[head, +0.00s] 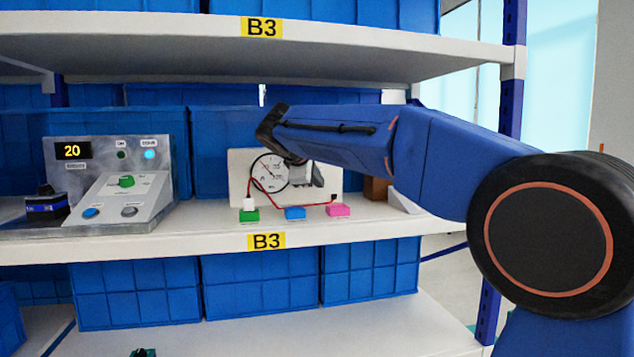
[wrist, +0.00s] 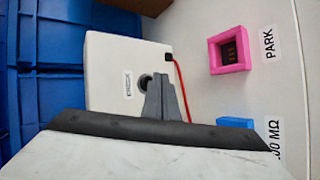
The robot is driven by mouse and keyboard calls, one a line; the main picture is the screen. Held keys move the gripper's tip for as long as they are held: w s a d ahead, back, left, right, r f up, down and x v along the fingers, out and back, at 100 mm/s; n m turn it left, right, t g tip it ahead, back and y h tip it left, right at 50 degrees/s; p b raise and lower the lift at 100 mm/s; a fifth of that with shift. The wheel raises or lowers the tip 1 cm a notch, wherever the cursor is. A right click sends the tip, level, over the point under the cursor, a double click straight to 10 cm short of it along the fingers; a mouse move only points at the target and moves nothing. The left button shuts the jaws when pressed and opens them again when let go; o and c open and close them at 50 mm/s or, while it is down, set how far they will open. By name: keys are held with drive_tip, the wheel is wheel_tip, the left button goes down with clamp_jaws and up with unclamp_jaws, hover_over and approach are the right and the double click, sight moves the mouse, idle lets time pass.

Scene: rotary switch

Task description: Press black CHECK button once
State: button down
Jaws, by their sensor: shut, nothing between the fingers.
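The black CHECK button (wrist: 144,81) is a small round knob on a white box (wrist: 110,60) in the wrist view, beside a small label that is too blurred to read surely. My gripper (wrist: 160,80) is shut and empty, its grey fingertips over the right part of the button. I cannot tell whether they touch it. In the head view my gripper (head: 317,176) is at the right part of the white meter box (head: 240,190), in front of its face. The button is hidden there behind the gripper.
A round dial (head: 269,172) is on the box. Green (head: 249,215), blue (head: 295,212) and pink (head: 338,210) sockets stand on the shelf in front, with a red lead. A grey console (head: 120,190) showing 20 is at the left. An upper shelf (head: 340,50) hangs above my arm.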

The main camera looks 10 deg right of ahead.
drive_tip(key=shift+s, duration=0.15)
drive_tip(key=shift+s, duration=2.45)
